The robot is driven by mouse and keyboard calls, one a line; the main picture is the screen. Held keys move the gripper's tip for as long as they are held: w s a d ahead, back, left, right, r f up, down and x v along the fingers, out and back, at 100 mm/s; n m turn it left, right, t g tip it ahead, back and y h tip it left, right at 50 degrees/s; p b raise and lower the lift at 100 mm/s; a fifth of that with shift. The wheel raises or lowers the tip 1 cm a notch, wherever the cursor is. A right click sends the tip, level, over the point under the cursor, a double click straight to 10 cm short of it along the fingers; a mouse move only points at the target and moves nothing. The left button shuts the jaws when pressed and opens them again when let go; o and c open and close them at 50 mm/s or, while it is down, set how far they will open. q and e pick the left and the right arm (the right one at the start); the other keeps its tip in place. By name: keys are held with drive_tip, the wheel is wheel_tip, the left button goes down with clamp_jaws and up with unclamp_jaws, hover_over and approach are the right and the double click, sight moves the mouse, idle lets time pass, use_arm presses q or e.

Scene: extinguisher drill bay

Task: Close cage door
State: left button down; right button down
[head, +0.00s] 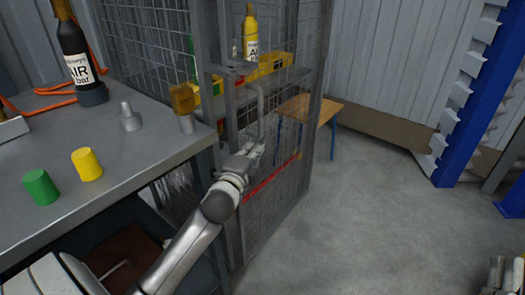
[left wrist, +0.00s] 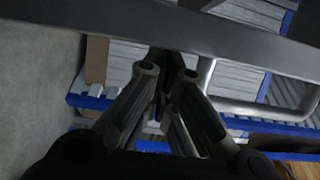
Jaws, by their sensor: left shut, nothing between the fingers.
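The cage door (head: 285,185) is a grey-framed mesh panel with a red stripe, swung at an angle to the bench front. Its exact opening is hard to judge. A bent grey bar handle (head: 262,112) stands out from it. My left gripper (head: 254,152) is shut and empty, close to the lower end of the handle; contact cannot be told. In the left wrist view its fingertips (left wrist: 168,74) are together, below a dark frame bar (left wrist: 160,30), with the curved handle (left wrist: 265,110) to the right. Part of what seems my right gripper (head: 503,275) shows at the bottom right corner.
The metal bench (head: 130,155) at left holds a green cap (head: 40,187), a yellow cap (head: 87,164) and a dark bottle (head: 72,50). A yellow bottle (head: 250,35) stands behind the mesh. A blue upright (head: 475,100) stands right. The floor (head: 370,220) is clear.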

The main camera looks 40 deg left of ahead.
drive_tip(key=shift+w+f+g, duration=0.4)
drive_tip(key=shift+f+g, duration=0.1)
drive_tip(key=shift+f, duration=0.1)
